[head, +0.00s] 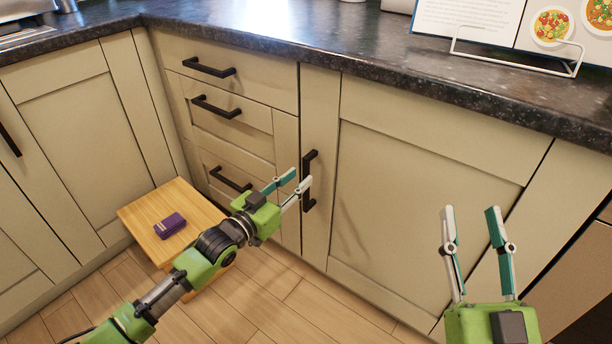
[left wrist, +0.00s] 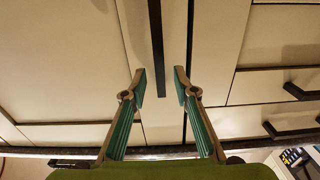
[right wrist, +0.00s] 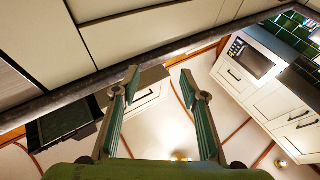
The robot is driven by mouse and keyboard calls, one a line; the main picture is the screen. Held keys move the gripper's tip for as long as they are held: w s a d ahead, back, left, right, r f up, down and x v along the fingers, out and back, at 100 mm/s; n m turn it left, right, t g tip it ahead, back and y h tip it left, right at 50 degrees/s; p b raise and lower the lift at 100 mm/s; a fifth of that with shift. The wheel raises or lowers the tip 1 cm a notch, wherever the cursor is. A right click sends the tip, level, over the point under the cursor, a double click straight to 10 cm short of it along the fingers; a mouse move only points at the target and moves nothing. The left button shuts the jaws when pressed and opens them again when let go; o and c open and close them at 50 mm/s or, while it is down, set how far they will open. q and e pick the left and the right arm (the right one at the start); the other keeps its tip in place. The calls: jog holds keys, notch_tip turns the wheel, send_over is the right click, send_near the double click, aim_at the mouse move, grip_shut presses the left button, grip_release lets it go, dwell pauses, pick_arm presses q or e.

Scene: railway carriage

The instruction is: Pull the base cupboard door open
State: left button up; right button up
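The base cupboard door (head: 430,200) is a cream panelled door under the dark worktop, and it looks closed. Its upright black bar handle (head: 309,181) is near the door's left edge. My left gripper (head: 297,180) is open, with its fingertips close to this handle. In the left wrist view, the handle (left wrist: 157,50) appears ahead of the gap between the fingertips; contact cannot be told. My right gripper (head: 470,212) is open and empty in front of the right part of the door.
Drawers (head: 232,72) with black handles are left of the door. A low wooden stool (head: 200,205) with a purple box (head: 170,225) stands on the floor below them. The dark worktop (head: 330,50) overhangs the doors and carries a cookbook (head: 470,22) on a wire stand (head: 520,58).

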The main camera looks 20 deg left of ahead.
aim_at(304, 174)
pick_arm(q)
jog(key=b+x, duration=0.1)
jog(key=x, duration=0.2)
jog(key=shift+w+d, duration=0.1)
jog(key=shift+w, duration=0.2)
jog(key=shift+w+d, duration=0.15)
jog(key=shift+w, duration=0.2)
pick_arm(e)
jog(key=s+r+t+y, duration=0.1)
jog(key=s+r+t, duration=0.2)
jog(key=r, duration=0.2)
jog(key=shift+s+d+r+t, duration=0.15)
jog(key=shift+s+r+t, duration=0.25)
pick_arm(q)
grip_shut()
